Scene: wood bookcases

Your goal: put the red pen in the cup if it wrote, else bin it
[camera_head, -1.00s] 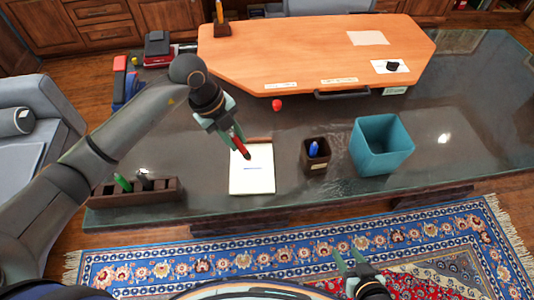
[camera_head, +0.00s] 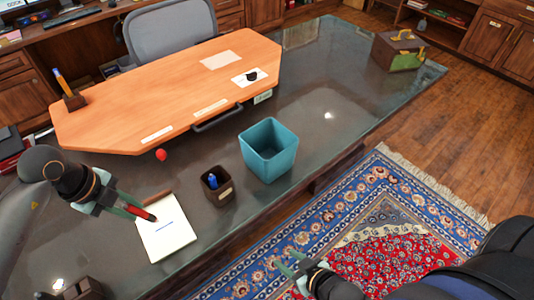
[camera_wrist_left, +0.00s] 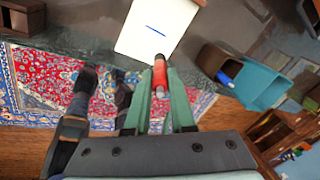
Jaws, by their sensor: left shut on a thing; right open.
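My left gripper (camera_head: 130,210) is shut on the red pen (camera_head: 142,213). The pen's dark tip points at the upper part of the white notepad (camera_head: 168,242); whether it touches the paper I cannot tell. The pen also shows between the fingers in the left wrist view (camera_wrist_left: 160,75). The pad bears one short blue line and no red mark that I can see. The dark brown cup (camera_head: 224,197) right of the pad holds a blue pen (camera_head: 213,181). The teal bin (camera_head: 270,160) stands right of the cup. My right gripper (camera_head: 289,265) is open and empty above the rug.
A red ball-like thing (camera_head: 161,155) lies by the orange desk board (camera_head: 170,92). A dark pen rack (camera_head: 78,290) is at the lower left. A brown and green box (camera_head: 400,52) sits at the desk's far right. The glossy desk top is clear right of the bin.

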